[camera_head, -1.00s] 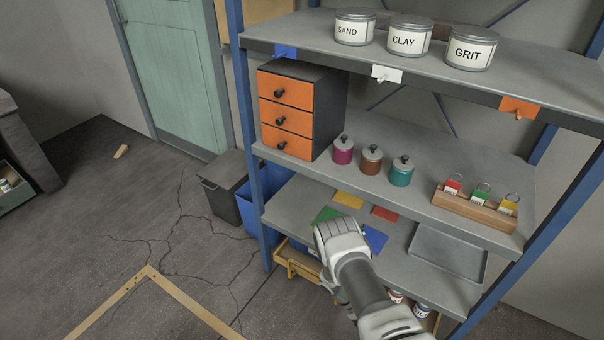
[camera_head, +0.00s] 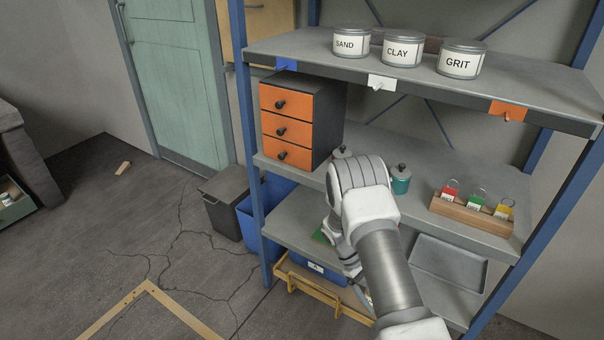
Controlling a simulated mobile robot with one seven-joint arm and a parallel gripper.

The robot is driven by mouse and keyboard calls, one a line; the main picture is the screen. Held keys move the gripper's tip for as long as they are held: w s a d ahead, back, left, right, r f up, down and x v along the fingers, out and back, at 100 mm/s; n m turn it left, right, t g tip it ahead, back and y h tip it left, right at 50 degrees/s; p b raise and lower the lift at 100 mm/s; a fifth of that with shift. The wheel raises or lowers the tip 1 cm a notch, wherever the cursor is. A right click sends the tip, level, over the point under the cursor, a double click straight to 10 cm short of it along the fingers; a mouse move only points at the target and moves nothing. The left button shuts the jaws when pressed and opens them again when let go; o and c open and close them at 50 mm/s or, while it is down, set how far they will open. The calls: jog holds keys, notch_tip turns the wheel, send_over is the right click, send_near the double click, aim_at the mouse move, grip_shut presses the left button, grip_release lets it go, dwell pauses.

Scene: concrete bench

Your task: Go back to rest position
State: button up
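My arm reaches up from the bottom right, in front of the blue-posted shelf unit (camera_head: 280,227). The white rounded wrist end is at the height of the middle shelf. It covers most of the small jars there. My gripper's fingers are hidden behind or below the wrist, so I cannot see whether they hold anything. The teal jar (camera_head: 401,181) shows just right of the wrist. A little of another jar's lid (camera_head: 342,152) shows to its left.
An orange-fronted drawer box (camera_head: 287,128) stands left of the wrist. A wooden rack (camera_head: 470,217) with key tags is at the right. Tins (camera_head: 402,50) stand on the top shelf. A grey tray (camera_head: 450,262) lies on the lower shelf. Open floor (camera_head: 120,225) lies left.

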jog(key=s+a+r+m+t+y+b, duration=0.1)
jog(key=a+r+m+t+y+b, duration=0.1)
jog(key=r, duration=1.1)
jog(key=s+a+r+m+t+y+b, duration=0.1)
jog(key=r+m+t+y+b, duration=0.1)
jog(key=r, duration=1.1)
jog(key=s+a+r+m+t+y+b, duration=0.1)
jog(key=s+r+t, duration=0.15)
jog(key=s, duration=0.45)
jog(key=s+a+r+m+t+y+b, duration=0.1)
jog(key=s+r+m+t, duration=0.1)
jog(key=s+r, duration=0.3)
jog(key=s+a+r+m+t+b, duration=0.1)
jog(key=s+a+r+t+b, duration=0.1)
jog(key=s, duration=0.6)
notch_tip(320, 180, up, 28)
jog(key=p, duration=2.7)
jog(key=shift+w+d+f+p, duration=0.2)
jog(key=shift+w+p, duration=0.05)
jog(key=shift+p, duration=0.15)
jog(key=shift+s+d+g, duration=0.1)
jog(key=shift+g, duration=0.15)
